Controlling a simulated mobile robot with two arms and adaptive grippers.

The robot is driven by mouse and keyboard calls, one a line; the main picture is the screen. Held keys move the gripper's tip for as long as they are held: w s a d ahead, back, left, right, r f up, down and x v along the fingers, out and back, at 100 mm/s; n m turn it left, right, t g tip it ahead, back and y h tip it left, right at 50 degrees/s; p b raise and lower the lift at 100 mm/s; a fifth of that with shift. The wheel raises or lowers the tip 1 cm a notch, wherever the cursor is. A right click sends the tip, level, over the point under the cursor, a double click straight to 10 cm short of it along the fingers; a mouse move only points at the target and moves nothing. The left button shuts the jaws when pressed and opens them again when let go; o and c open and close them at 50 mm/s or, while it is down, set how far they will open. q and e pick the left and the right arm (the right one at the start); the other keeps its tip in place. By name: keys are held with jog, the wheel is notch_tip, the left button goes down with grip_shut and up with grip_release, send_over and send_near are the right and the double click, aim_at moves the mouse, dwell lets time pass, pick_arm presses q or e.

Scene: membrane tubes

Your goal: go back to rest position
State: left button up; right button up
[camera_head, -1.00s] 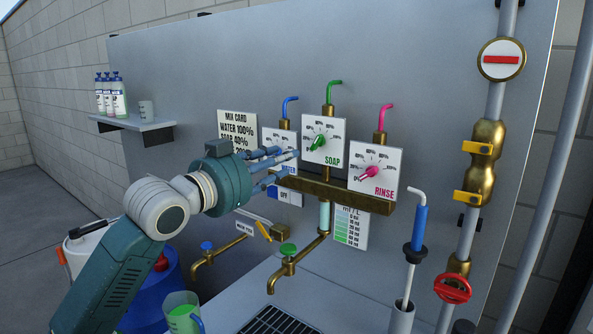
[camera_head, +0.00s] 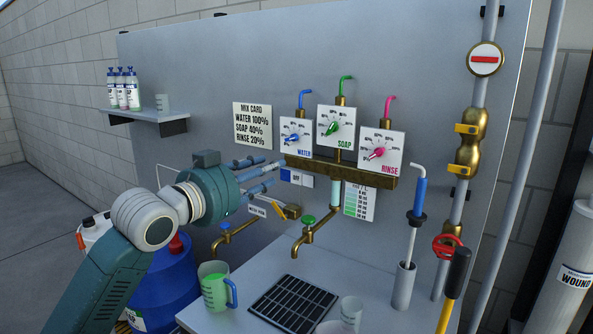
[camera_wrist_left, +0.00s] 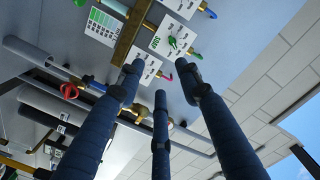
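My left gripper (camera_head: 276,176) is in front of the grey panel (camera_head: 230,60), below and left of the water dial (camera_head: 296,137). Its three blue fingers point right and are spread apart. In the left wrist view the same gripper (camera_wrist_left: 162,80) is open, with nothing between the fingers. The water dial has a blue knob, the soap dial (camera_head: 336,127) a green one and the rinse dial (camera_head: 379,152) a pink one. My right gripper is not in view.
A jug of green liquid (camera_head: 213,287) stands on the counter near a black drain grate (camera_head: 291,304). A blue barrel (camera_head: 166,285) stands behind my left arm. Brass taps (camera_head: 308,233) stick out below the dials. A shelf with bottles (camera_head: 145,115) is at upper left.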

pick_arm(q)
jog(key=s+a+f+n+g+y, duration=0.1)
jog(key=s+f+n+g+y, duration=0.35)
jog(key=f, duration=1.15)
jog(key=s+a+f+n, duration=0.1)
jog(key=s+f, duration=0.7)
jog(key=f, duration=0.9)
jog(key=s+a+f+n+g+y, duration=0.2)
jog(key=s+a+f, duration=0.3)
jog(key=s, duration=0.5)
jog(key=s+a+f+n+g+y, duration=0.1)
jog(key=s+a+f+g, duration=0.2)
jog(key=s+f, duration=0.5)
jog(key=s+a+f+n+g+y, duration=0.2)
jog(key=s+a+f, duration=0.2)
jog(key=s, duration=0.8)
notch_tip(320, 180, down, 28)
jog(key=s+g, duration=0.1)
jog(key=s, duration=0.1)
jog(key=s+a+f+g, duration=0.1)
jog(key=s+a+f, duration=0.1)
jog(key=s+f, duration=1.2)
jog(key=s, duration=0.2)
jog(key=shift+s+a+f, duration=0.2)
jog(key=shift+s+f, duration=0.1)
jog(key=shift+f, duration=0.05)
jog(key=shift+m, duration=0.25)
